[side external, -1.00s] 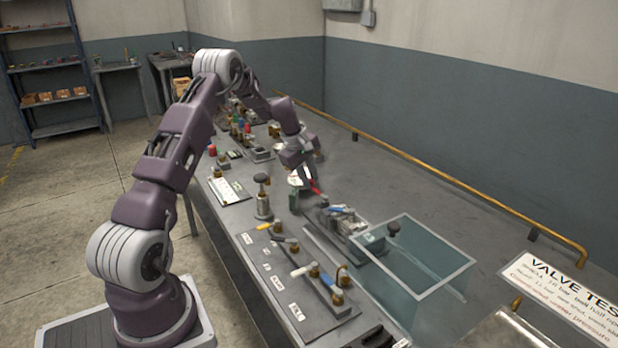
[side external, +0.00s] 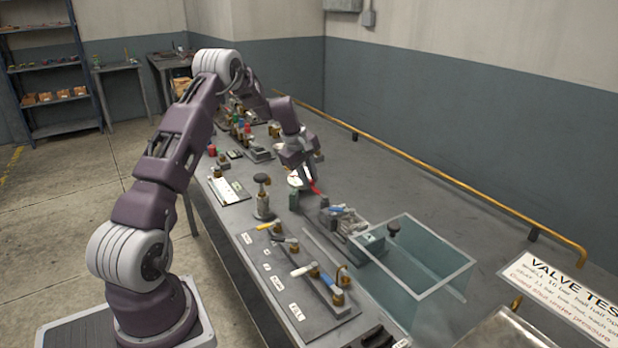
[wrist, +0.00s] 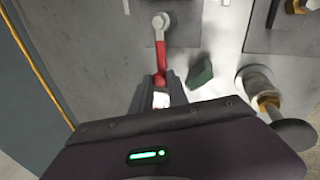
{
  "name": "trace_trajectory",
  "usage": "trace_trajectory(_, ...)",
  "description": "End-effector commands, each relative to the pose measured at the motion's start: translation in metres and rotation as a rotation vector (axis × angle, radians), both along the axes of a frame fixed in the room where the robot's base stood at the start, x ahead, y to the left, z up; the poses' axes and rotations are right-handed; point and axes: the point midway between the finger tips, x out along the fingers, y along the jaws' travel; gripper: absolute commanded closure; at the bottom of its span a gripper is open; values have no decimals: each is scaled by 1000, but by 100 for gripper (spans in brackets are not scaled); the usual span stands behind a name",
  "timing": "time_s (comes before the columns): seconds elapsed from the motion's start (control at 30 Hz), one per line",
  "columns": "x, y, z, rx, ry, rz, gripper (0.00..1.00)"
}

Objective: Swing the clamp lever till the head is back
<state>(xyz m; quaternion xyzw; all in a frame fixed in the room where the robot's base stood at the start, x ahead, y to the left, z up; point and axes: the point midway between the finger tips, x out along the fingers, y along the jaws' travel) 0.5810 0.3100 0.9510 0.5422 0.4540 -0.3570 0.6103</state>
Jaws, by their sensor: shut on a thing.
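The clamp lever has a red handle (wrist: 160,58) with a pale round end (wrist: 160,21) in the wrist view. Its red part also shows in the side view (side external: 315,187), beneath my wrist. My gripper (wrist: 160,84) is shut on the lower end of the red lever, between its two grey fingers. In the side view my gripper (side external: 302,178) is low over the bench, and its fingers are partly hidden. The clamp head cannot be clearly made out in either view.
A dark green block (wrist: 201,72) stands close to my right finger in the wrist view. A round-topped metal post (side external: 263,200) stands nearby. A clear open tank (side external: 440,278) and a small vise-like fixture (side external: 345,220) are towards the front. A yellow rail (side external: 440,182) runs along the back.

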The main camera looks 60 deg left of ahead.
Motion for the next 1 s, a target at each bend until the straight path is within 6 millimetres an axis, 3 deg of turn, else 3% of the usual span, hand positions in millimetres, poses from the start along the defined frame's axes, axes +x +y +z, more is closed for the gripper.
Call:
trace_trajectory(0.57,-2,-2,1,0,0,36,100)
trace_trajectory(1.0,-25,-11,1,1,-1,368,100)
